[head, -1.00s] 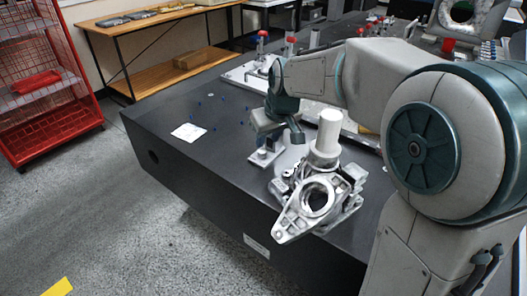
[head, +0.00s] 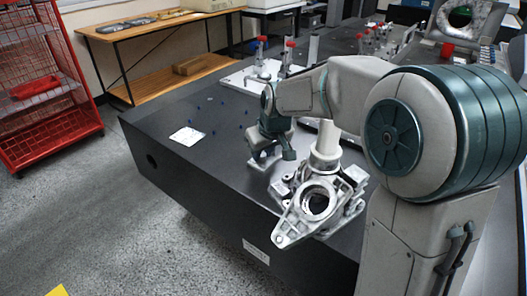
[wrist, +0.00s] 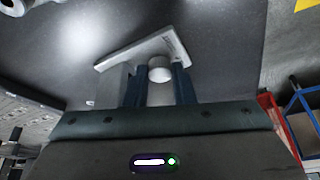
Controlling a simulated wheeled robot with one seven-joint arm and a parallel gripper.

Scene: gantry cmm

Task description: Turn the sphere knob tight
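A small light-grey fixture with a flat plate stands on the dark table; its base shows below my gripper in the head view (head: 262,158). In the wrist view the plate (wrist: 150,45) lies beyond my fingers, and a pale, rounded knob-like end (wrist: 160,69) on a short post shows between them. My gripper (head: 270,142) is low over this fixture in the head view. In the wrist view its two dark teal fingers (wrist: 160,88) stand on either side of the post. I see no clear gap, but cannot tell whether they press on it. In the head view my gripper hides the knob.
A cast metal part with a round bore (head: 316,203) and a white cylinder (head: 325,150) stand close to the right. A white card (head: 187,136) and several blue pegs lie on the dark table (head: 215,175) at left. A plate with red-topped clamps (head: 262,75) is behind.

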